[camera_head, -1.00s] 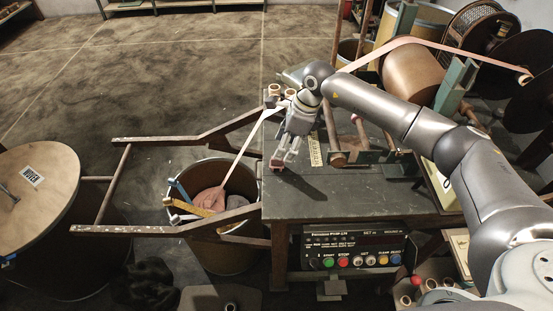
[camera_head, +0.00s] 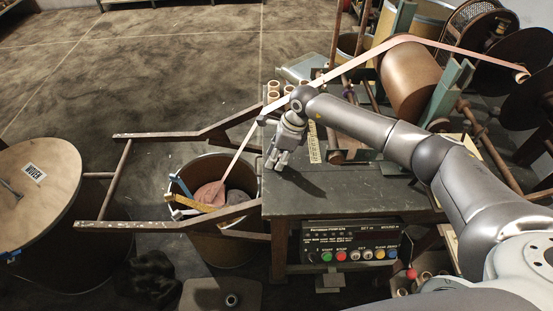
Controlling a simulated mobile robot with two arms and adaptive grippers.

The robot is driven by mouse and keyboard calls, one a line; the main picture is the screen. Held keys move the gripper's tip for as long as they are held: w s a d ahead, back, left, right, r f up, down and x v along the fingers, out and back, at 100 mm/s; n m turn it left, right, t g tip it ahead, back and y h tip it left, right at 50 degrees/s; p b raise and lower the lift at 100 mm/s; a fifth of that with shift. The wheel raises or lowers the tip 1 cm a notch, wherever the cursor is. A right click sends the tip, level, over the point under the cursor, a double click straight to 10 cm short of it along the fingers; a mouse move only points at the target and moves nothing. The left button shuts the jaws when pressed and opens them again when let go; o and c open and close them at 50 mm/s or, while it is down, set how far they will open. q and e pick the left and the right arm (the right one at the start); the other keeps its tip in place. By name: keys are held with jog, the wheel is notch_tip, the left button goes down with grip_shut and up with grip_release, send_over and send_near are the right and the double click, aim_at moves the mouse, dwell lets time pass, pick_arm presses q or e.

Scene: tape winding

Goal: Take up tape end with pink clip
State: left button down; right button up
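A pale pink tape (camera_head: 345,68) runs from the spool at the right, over the brown roller (camera_head: 408,80), behind my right arm and down into the round bin (camera_head: 240,250). A pinkish tape heap (camera_head: 209,193) lies in the bin. A blue clip (camera_head: 180,186) and a yellow clip (camera_head: 190,203) show at the bin's left rim. I cannot make out a pink clip for certain. My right gripper (camera_head: 277,166) points down over the left part of the dark table (camera_head: 350,200). Its fingers look apart, with nothing seen between them. My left gripper is out of view.
A wooden frame (camera_head: 125,170) reaches left from the table, with one rail across the bin. A control box (camera_head: 350,243) hangs under the front edge. A wooden-lidded drum (camera_head: 60,165) stands far left.

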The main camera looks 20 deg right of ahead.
jog(key=c, duration=0.3)
jog(key=shift+c, duration=0.2)
